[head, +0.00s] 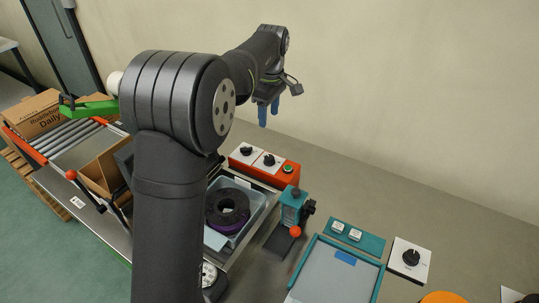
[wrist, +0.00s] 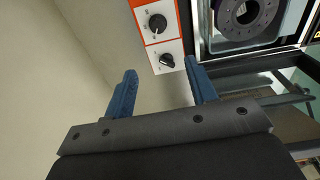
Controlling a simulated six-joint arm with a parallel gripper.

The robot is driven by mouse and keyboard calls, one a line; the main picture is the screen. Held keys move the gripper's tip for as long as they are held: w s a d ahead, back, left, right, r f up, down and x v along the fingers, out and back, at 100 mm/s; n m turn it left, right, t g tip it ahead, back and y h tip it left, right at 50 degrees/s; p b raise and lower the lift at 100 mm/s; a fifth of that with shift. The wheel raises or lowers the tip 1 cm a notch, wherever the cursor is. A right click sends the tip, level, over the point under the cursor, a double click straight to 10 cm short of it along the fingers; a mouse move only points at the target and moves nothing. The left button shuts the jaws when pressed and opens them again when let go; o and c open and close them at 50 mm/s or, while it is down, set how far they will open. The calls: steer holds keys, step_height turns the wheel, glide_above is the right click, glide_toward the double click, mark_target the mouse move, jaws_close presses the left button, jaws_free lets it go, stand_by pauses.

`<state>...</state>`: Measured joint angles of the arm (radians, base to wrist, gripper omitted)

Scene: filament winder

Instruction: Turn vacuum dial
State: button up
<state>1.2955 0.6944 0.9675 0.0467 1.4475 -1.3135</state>
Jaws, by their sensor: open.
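Two black dials, a left one (head: 246,151) and a right one (head: 269,159), sit on white plates on an orange-red box. In the wrist view, one dial (wrist: 157,23) is nearer the top edge and another (wrist: 166,60) is below it. A third black dial (head: 411,257) is on a separate white panel at the right. I cannot read which one is the vacuum dial. My gripper (head: 268,112) is open and empty, above and behind the orange-red box. In the wrist view its blue fingers (wrist: 161,74) are apart, with the lower dial showing beyond them.
A green button (head: 288,168) is on the box's right end. A pale bin (head: 258,205) holding a dark spool (head: 228,207) stands in front. A teal device (head: 292,207) with an orange-red ball and a teal-framed tray (head: 336,272) are to the right. Cardboard boxes (head: 39,114) are at left.

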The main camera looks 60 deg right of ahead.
glide_toward(270, 157)
steer(key=shift+n+g, duration=0.3)
steer(key=f, duration=0.8)
steer(key=shift+w+f, duration=0.25)
steer(key=shift+f, duration=0.1)
steer(key=c, duration=1)
